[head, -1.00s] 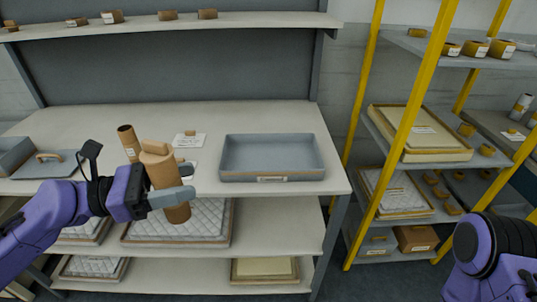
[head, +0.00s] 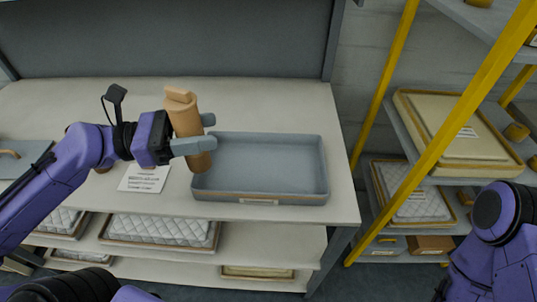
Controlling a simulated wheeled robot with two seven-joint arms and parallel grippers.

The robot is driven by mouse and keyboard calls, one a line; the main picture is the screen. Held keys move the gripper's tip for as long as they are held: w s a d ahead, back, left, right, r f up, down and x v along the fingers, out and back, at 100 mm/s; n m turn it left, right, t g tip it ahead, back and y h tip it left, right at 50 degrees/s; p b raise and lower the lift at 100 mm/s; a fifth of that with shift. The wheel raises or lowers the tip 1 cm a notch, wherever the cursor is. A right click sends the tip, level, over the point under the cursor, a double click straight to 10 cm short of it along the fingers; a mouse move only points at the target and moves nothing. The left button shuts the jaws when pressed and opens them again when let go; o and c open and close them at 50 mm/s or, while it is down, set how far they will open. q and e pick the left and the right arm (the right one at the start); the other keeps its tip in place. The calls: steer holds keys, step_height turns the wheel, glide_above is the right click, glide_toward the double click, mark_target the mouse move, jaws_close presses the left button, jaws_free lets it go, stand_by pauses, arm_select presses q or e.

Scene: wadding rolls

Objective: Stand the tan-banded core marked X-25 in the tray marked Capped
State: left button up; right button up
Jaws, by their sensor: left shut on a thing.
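My left gripper (head: 203,133) is shut on a tan core (head: 184,117), an upright, slightly tilted cylinder with a paler block-like top. No marking on it can be read. The core is held at the left end of a grey open tray (head: 262,199), its lower end overlapping the tray's left wall in the picture. I cannot tell whether it is over the tray or just in front of it. The tray looks empty and has a small label on its front, too small to read. My right arm shows at the lower right, but its gripper is out of view.
Printed sheets (head: 145,178) lie on the bench (head: 335,205) left of the tray. A yellow-framed rack (head: 455,100) stands at the right. Quilted pads (head: 165,232) lie on the shelf below.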

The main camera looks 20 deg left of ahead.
arm_select(q)
steer(key=w+d+f+b, duration=0.3)
steer(key=f+b, duration=0.1)
steer(key=w+d+f+b, duration=0.3)
steer(key=f+b, duration=0.1)
steer(key=w+d+f+b, duration=0.3)
steer(key=f+b, duration=0.1)
steer(key=f, duration=0.1)
steer(key=shift+w+d, duration=0.15)
steer(key=shift+d, duration=0.1)
steer(key=shift+r, duration=0.1)
steer(key=shift+f+b, duration=0.2)
steer(key=shift+b, duration=0.1)
steer(key=o, duration=1)
